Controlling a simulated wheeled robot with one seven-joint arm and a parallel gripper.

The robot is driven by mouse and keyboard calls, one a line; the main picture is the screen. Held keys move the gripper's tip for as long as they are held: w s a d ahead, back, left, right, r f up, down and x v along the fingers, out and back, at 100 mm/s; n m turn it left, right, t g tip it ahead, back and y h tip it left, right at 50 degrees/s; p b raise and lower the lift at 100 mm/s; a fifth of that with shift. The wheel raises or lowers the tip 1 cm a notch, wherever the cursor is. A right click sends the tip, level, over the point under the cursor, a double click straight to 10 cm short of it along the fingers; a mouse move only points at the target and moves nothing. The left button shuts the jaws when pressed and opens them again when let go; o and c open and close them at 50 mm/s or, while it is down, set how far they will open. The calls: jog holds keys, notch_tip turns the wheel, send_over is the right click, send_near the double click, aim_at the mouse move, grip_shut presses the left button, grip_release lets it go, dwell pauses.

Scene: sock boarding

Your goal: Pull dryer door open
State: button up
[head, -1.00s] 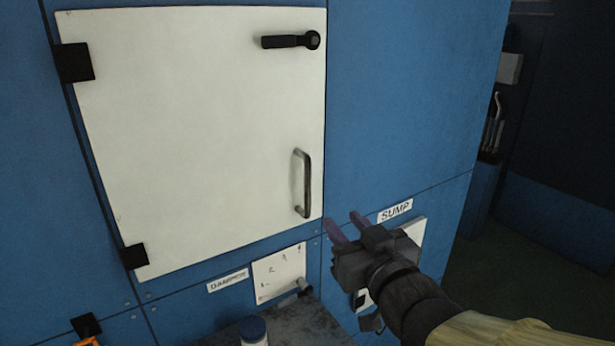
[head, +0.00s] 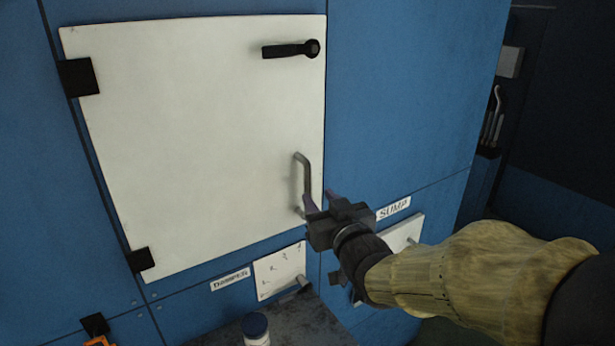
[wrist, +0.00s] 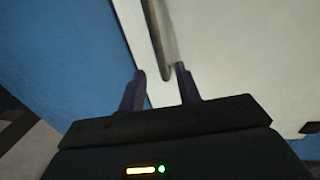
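The white dryer door (head: 200,140) is shut in the blue wall, with black hinges on its left side. A black latch lever (head: 291,49) lies horizontal at its top right. The metal bar handle (head: 303,176) stands upright near the door's lower right edge. My gripper (head: 320,199) is at the handle's lower end, with its fingers pointing at the door. In the wrist view my gripper (wrist: 160,74) is open, and the handle (wrist: 160,40) shows just past and between the fingertips. Whether a finger touches the handle, I cannot tell.
Below the door are a small white damper panel (head: 279,272) with a knob and a sump panel (head: 408,236) partly behind my arm. A blue-lidded jar (head: 256,328) stands on a dark ledge (head: 310,322) below. An orange item (head: 97,341) is at bottom left.

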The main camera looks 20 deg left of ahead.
aim_at(308, 185)
jog(key=p+x, duration=0.3)
jog(key=x, duration=0.4)
jog(key=shift+s+a+r, duration=0.1)
jog(key=shift+a, duration=0.05)
jog(key=shift+w, duration=0.35)
grip_shut()
